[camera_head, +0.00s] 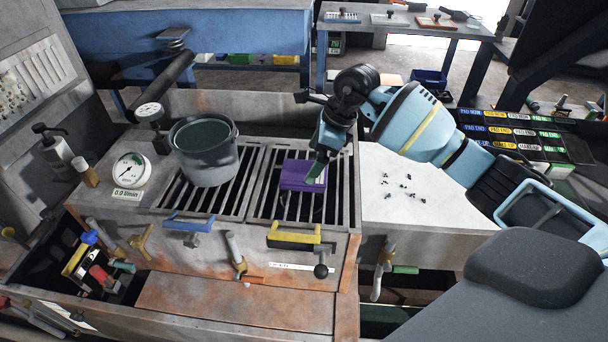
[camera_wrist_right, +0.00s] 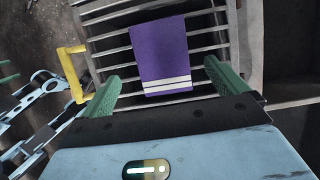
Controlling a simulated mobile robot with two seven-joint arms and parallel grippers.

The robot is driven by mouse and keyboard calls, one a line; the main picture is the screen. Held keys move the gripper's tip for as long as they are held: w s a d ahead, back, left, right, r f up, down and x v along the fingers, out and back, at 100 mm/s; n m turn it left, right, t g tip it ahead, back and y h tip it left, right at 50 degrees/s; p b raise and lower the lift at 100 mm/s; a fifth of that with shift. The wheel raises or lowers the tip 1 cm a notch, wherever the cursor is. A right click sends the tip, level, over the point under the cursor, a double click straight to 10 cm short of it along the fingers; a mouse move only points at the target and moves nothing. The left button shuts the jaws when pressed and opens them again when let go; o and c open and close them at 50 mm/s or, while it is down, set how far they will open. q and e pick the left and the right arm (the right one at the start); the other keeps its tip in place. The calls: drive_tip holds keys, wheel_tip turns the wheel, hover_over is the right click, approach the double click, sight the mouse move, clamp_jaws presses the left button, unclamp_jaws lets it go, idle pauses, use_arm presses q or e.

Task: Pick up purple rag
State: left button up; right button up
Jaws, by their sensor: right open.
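The purple rag (camera_head: 297,174) lies folded on the right-hand grate (camera_head: 334,200) of the machine. In the right wrist view the rag (camera_wrist_right: 160,50) lies flat across the metal slats, with two white stripes at its near end. My right gripper (camera_head: 315,171) is at the rag's right side in the head view, partly covering it. In the right wrist view its green fingers (camera_wrist_right: 161,84) are spread wide, with the striped end of the rag showing between them. The gripper is open and holds nothing.
A dark bucket (camera_head: 206,158) stands on the left-hand grate. A yellow handle (camera_head: 293,236) and a blue handle (camera_head: 189,223) are on the machine's front edge. A gauge (camera_head: 130,170) stands at left. The white surface (camera_head: 420,205) at right holds small dark bits.

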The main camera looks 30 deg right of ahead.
sight(305, 171)
drive_tip(key=shift+x, duration=2.5)
drive_tip(key=shift+w+d, duration=0.1)
drive_tip(key=c, duration=1.1)
drive_tip(key=shift+o, duration=0.2)
drive_tip(key=shift+r, duration=0.45)
drive_tip(key=r, duration=0.2)
drive_tip(key=shift+a+r, duration=0.3)
drive_tip(key=shift+a, duration=0.1)
drive_tip(key=s+a, duration=0.2)
drive_tip(key=a, duration=0.2)
drive_tip(key=s+a+r, duration=0.1)
drive_tip(key=a, duration=0.4)
drive_tip(key=s+a, duration=0.2)
drive_tip(key=a, duration=0.3)
drive_tip(key=shift+s+a+r, duration=0.15)
drive_tip(key=shift+s+r, duration=0.05)
drive_tip(key=shift+s, duration=0.1)
